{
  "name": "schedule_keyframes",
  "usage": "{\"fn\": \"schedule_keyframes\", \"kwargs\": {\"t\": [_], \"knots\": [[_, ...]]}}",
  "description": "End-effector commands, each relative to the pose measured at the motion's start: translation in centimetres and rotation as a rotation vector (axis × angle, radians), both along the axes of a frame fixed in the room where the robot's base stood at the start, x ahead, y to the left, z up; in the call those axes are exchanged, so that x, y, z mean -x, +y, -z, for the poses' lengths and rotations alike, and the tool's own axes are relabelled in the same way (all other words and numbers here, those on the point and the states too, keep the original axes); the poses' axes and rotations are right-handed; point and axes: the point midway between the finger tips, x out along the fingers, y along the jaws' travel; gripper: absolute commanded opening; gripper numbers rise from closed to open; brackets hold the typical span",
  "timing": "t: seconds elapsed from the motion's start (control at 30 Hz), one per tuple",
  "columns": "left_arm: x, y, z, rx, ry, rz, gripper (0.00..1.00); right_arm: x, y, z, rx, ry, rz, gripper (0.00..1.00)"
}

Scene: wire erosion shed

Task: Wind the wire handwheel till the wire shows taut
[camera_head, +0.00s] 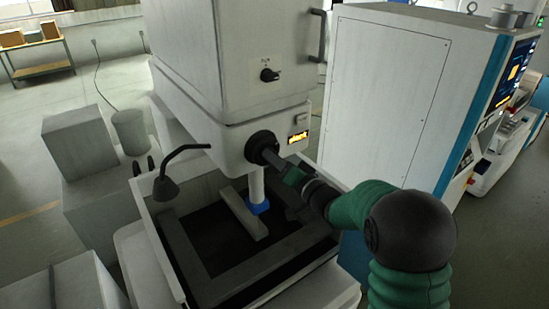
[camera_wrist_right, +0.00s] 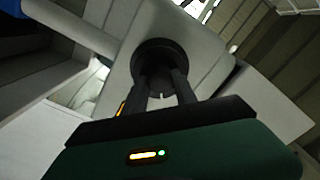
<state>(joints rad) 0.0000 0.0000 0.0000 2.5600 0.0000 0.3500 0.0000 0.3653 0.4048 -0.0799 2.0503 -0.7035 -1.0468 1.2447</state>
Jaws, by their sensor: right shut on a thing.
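The wire handwheel (camera_head: 258,142) is a round black knob on the front of the pale machine head. My right gripper (camera_head: 272,157) comes in from the right and is shut on the handwheel. In the right wrist view the handwheel (camera_wrist_right: 155,54) is a dark disc, with both fingers of my right gripper (camera_wrist_right: 161,82) at its hub; the exact contact is partly hidden. A small amber display (camera_head: 298,136) is lit right of the handwheel; its text is too small to read surely. The wire itself cannot be made out. My left gripper is out of view.
Below the head, a pale column with a blue foot (camera_head: 258,207) stands over a tank with a grey rim (camera_head: 170,245). A black gooseneck lamp (camera_head: 165,188) is on the left. A black switch (camera_head: 269,75) sits above. A white cabinet (camera_head: 390,90) stands right.

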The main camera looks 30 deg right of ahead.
Motion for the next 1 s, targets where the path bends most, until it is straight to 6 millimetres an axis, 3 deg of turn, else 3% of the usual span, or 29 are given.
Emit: {"fn": "schedule_keyframes", "kwargs": {"t": [0.5,0.53,0.67,0.7,1.0], "knots": [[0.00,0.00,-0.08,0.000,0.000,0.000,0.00,0.07,-0.06,0.38,-0.027,0.011,0.002,0.00],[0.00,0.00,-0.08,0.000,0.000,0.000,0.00,0.06,-0.07,0.39,-0.027,0.011,0.002,0.35],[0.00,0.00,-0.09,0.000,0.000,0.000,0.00,0.05,-0.06,0.31,-0.027,0.009,0.002,0.52],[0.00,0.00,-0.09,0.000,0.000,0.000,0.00,0.04,-0.05,0.28,-0.026,0.009,0.002,0.55],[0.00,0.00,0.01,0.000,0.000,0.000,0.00,0.12,-0.06,0.19,-0.025,0.005,0.001,0.55]]}}
